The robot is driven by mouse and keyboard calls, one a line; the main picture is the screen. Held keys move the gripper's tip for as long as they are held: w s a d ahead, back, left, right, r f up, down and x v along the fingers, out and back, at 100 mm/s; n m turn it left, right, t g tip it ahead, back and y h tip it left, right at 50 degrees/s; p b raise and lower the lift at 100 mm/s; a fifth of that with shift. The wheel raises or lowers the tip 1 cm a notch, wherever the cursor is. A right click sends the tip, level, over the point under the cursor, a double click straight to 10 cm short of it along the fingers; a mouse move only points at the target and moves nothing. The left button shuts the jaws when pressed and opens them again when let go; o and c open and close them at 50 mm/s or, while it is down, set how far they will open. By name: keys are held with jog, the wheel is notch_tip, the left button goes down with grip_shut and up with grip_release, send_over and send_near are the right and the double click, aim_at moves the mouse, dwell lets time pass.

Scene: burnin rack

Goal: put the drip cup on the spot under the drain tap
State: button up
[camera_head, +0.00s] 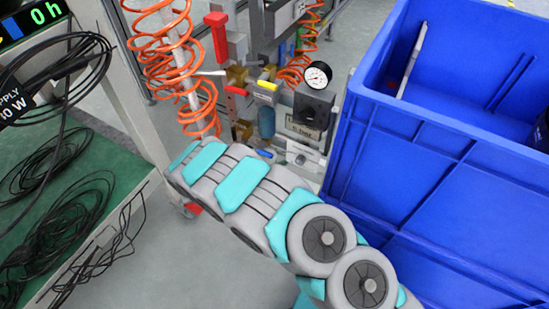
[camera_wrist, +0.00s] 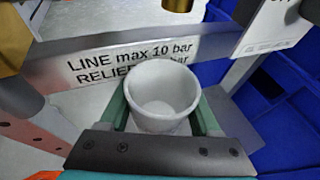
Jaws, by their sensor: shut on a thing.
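The white drip cup (camera_wrist: 163,92) is upright between the green fingers of my gripper (camera_wrist: 164,112) in the wrist view. My gripper is shut on it. The cup stands in front of a metal plate (camera_wrist: 222,45) lettered "LINE max 10 bar", and covers part of the lettering. A brass fitting (camera_wrist: 178,5) is cut off at the top edge, beyond and above the cup; I cannot tell whether it is the drain tap. I cannot make out the spot. In the head view my arm hides the cup and gripper.
A large blue crate (camera_head: 420,185) stands close on the right of my arm. A pressure gauge (camera_head: 317,76), a red handle (camera_head: 217,38) and coiled orange hoses (camera_head: 165,70) crowd the rack ahead. A green-topped bench (camera_head: 100,165) with black cables is at left.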

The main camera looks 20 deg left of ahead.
jog(key=shift+f+b, duration=1.1)
jog(key=shift+f, duration=1.8)
jog(key=shift+f, duration=0.45)
jog(key=o, duration=1.4)
jog(key=shift+v, duration=3.85)
jog(key=shift+f, duration=0.1)
